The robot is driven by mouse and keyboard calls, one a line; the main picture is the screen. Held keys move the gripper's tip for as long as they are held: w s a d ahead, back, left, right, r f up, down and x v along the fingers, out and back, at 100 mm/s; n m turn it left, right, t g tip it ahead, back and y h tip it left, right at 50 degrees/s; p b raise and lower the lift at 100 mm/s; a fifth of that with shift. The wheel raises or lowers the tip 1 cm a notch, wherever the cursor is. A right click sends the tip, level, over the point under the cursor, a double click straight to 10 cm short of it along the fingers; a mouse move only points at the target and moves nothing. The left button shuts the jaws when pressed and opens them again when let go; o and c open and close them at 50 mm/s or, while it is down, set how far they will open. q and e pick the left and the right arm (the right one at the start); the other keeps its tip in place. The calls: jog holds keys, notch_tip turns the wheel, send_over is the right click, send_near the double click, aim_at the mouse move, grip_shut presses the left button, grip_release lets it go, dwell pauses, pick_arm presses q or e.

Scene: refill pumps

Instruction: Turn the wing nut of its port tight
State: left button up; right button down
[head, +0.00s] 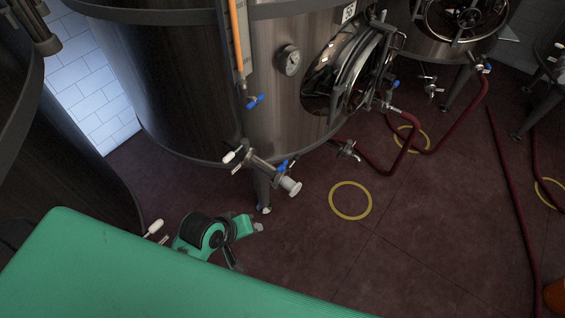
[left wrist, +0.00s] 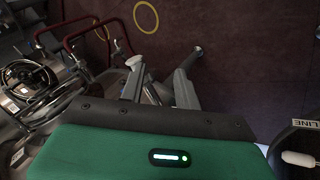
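A steel tank (head: 205,95) fills the middle of the head view. Low on its front is a port fitting (head: 262,168) with a blue lever (head: 282,166), a pale round end (head: 291,187) and a white-tipped handle (head: 233,156). I cannot make out the wing nut. My left arm's green and black wrist is in front of and below this fitting, apart from it in the picture. In the left wrist view, the left gripper's (left wrist: 165,58) two grey fingers stand apart. Metal parts show between and behind them; I see nothing gripped. My right gripper is not in view.
A round hatch (head: 350,75) is on the tank's right side. Dark red hoses (head: 378,165) run over the floor at right, around yellow floor rings (head: 350,200). Another tank (head: 60,150) stands close at left. Open floor lies right of the fitting.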

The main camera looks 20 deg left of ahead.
pick_arm(q)
jog(key=w+f+n+t+h, duration=0.2)
jog(key=w+n+t, duration=0.1)
jog(key=w+n, duration=0.7)
jog(key=n+t, duration=0.4)
jog(key=n, duration=1.1)
send_near(282, 165)
jog(key=shift+y, duration=0.3)
jog(key=x, duration=1)
jog(key=shift+w+d, duration=0.2)
grip_shut()
